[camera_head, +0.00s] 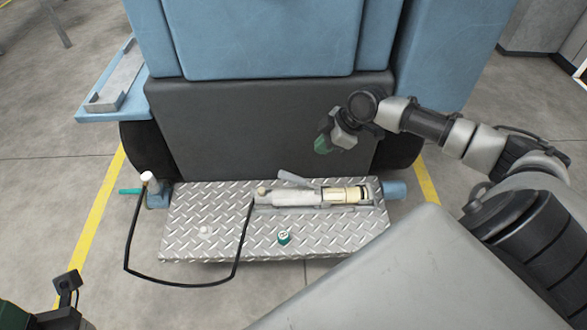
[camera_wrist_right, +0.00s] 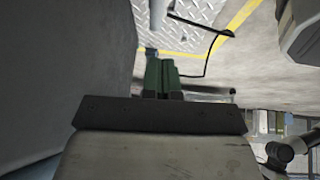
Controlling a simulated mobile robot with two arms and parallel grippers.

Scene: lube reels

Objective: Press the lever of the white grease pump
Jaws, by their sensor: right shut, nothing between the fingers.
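The white grease pump (camera_head: 300,196) lies on its side on a diamond-plate step, with a cream section and a dark end on the right. A pale grey lever-like bar (camera_head: 292,179) angles up from its upper side. My right gripper (camera_head: 322,146) is above and to the right of the pump, apart from it. Its green fingers (camera_wrist_right: 161,75) are shut and empty in the right wrist view. A pale bar at the top of that view (camera_wrist_right: 157,14) looks like part of the pump. Part of my left arm shows at the lower left; its fingertips cannot be made out.
A black hose (camera_head: 128,235) loops from the pump to a fitting at left. A dark panel (camera_head: 255,125) rises behind the step.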

